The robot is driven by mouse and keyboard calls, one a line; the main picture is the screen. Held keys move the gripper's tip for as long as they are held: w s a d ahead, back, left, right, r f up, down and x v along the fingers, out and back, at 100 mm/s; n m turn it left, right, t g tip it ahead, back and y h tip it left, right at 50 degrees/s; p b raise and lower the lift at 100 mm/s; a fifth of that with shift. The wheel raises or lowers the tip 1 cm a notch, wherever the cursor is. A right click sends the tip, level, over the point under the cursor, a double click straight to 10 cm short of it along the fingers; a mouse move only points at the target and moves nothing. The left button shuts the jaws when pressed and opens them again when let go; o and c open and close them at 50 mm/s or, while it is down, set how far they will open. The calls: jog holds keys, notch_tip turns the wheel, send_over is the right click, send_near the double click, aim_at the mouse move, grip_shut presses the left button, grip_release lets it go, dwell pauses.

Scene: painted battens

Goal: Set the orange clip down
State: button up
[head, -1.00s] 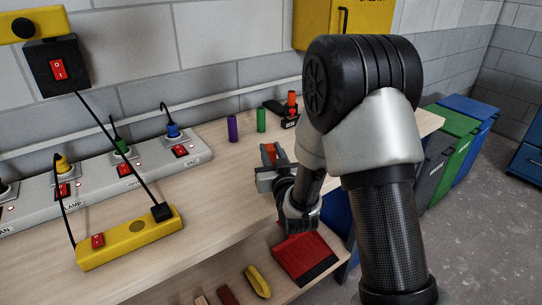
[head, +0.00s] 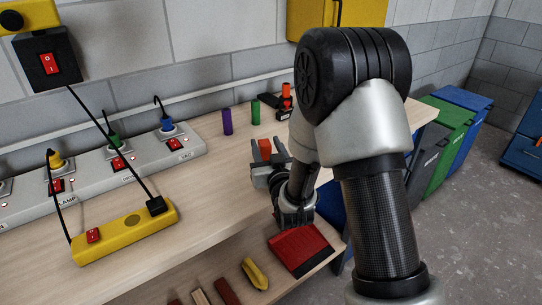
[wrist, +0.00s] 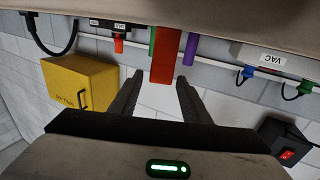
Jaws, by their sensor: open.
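The orange clip (head: 265,149) is a red-orange upright block on the wooden bench top, close to its front edge. It also shows in the wrist view (wrist: 166,55), which is upside down, with its base against the bench. My gripper (head: 271,168) is at the clip, on its near side in the head view. In the wrist view my gripper (wrist: 157,80) has its two dark fingers spread, one to each side of the clip's free end, with a gap to each. The lower part of the clip is hidden by my gripper in the head view.
A purple cylinder (head: 227,121) and a green cylinder (head: 255,111) stand behind the clip. A black device with an orange top (head: 286,100) is farther back. A grey power strip (head: 130,160) and yellow switch box (head: 125,236) lie left. A red tray (head: 300,248) is below.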

jog(key=v, duration=0.8)
jog(key=shift+s+f, duration=0.1)
jog(key=shift+s, duration=0.2)
jog(key=shift+s+d+r+p, duration=0.1)
jog(key=shift+s+r+p, duration=0.35)
jog(key=shift+p, duration=0.45)
jog(key=shift+s+d+f+p, duration=0.15)
jog(key=shift+s+p, duration=0.2)
jog(key=shift+p, duration=0.85)
jog(key=shift+s+d+f+p, duration=0.1)
jog(key=shift+s+f+p, duration=0.1)
jog(key=shift+s+p, duration=0.75)
